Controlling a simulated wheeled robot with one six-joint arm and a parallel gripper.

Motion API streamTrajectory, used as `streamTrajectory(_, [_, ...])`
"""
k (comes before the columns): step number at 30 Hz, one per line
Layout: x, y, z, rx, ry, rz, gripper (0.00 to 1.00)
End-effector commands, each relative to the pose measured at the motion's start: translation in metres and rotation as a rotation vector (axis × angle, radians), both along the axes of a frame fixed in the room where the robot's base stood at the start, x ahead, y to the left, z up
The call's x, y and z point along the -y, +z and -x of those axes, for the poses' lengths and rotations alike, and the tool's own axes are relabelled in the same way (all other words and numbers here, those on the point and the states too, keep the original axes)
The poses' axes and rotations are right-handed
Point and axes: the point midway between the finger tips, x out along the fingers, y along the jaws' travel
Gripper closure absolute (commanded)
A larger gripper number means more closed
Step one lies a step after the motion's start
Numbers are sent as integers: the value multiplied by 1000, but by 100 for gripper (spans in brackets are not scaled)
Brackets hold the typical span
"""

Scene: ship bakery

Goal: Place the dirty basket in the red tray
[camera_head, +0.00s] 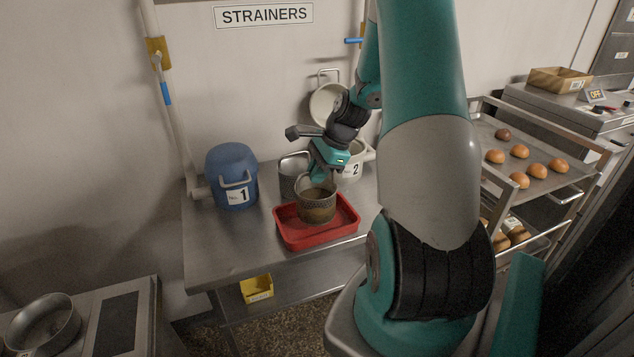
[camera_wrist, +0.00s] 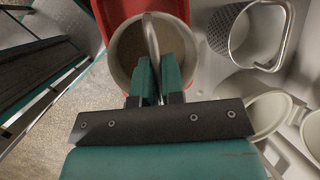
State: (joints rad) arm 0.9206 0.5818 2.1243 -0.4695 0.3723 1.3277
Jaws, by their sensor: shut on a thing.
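The dirty basket (camera_head: 317,205) is a round strainer with brownish mesh and a wire handle. In the head view it is upright within the outline of the red tray (camera_head: 290,238); I cannot tell whether it touches the tray floor. My gripper (camera_head: 321,176) is above the basket. In the wrist view my gripper (camera_wrist: 157,75) is shut on the handle of the dirty basket (camera_wrist: 122,65), whose brown inside shows beneath the fingers. The red tray (camera_wrist: 117,12) shows behind the basket there. The far part of the tray is partly hidden by the basket.
A clean mesh basket (camera_head: 288,180) stands just behind the tray. A blue pot marked 1 (camera_head: 231,170) is at left, and a white pot marked 2 (camera_head: 352,172) is behind at right. The steel table (camera_head: 225,240) is clear at front left. A rack of buns (camera_head: 540,183) stands at right.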

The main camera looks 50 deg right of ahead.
Motion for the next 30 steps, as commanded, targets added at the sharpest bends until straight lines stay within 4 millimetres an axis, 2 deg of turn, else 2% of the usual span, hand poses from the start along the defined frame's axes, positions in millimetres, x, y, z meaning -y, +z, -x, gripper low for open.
streamTrajectory(6, [0, -30, 1, -3, -1, -3, 100])
streamTrajectory(18, [1, -37, 1, 0, -2, -1, 100])
streamTrajectory(19, [1, -36, 1, -1, -1, -1, 86])
streamTrajectory(21, [1, -36, 1, 0, -2, -1, 70])
streamTrajectory(22, [1, -36, 1, -1, -1, -1, 66])
streamTrajectory(30, [1, -34, 1, 0, -2, -1, 66])
